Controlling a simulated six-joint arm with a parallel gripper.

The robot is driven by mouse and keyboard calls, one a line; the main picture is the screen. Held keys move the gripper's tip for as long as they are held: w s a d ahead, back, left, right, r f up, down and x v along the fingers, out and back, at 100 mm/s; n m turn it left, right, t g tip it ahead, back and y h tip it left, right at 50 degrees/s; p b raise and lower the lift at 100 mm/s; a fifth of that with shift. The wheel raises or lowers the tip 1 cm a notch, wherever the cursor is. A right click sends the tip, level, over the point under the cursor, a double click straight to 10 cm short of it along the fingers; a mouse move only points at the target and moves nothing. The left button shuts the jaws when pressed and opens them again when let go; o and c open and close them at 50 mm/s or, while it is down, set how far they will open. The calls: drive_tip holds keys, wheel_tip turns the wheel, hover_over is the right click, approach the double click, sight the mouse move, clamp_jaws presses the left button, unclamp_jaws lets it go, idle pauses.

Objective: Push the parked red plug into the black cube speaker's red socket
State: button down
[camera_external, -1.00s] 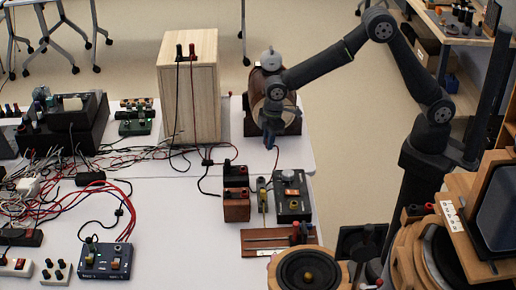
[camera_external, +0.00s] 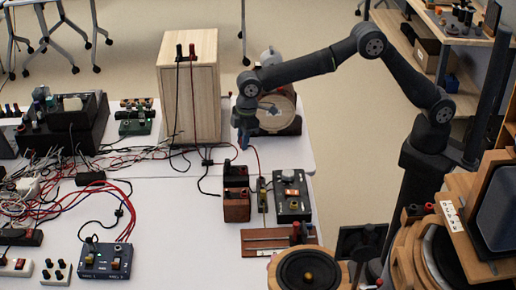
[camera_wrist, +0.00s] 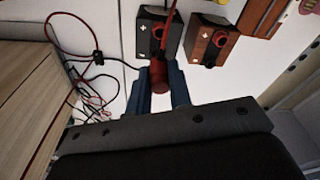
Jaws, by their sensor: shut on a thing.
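My gripper (camera_external: 243,141) is above the white table, behind the small cube speakers. In the wrist view, its blue fingers (camera_wrist: 159,80) are shut on the red plug (camera_wrist: 158,74), whose red cable (camera_wrist: 169,18) runs up and away. The black cube speaker (camera_external: 236,173) stands behind the brown one. In the wrist view, the black speaker (camera_wrist: 143,41) shows a plus mark and a red socket (camera_wrist: 157,33), partly hidden by the cable. The plug appears just short of this speaker in the picture; I cannot tell the exact gap.
The brown cube speaker (camera_external: 236,207) also has a red socket. A tall wooden cabinet speaker (camera_external: 188,105) stands to the left of my gripper, and a round speaker (camera_external: 275,115) stands to the right. Tangled cables (camera_external: 110,165) cover the left; a black control box (camera_external: 291,203) stands right.

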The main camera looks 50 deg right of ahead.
drive_tip(key=shift+a+f, duration=0.25)
drive_tip(key=shift+f, duration=3.1)
drive_tip(key=shift+f, duration=1.05)
drive_tip(key=c, duration=1.2)
unclamp_jaws()
drive_tip(key=shift+c, duration=0.2)
drive_tip(key=shift+r, duration=3.8)
drive_tip(key=shift+f, duration=3.8)
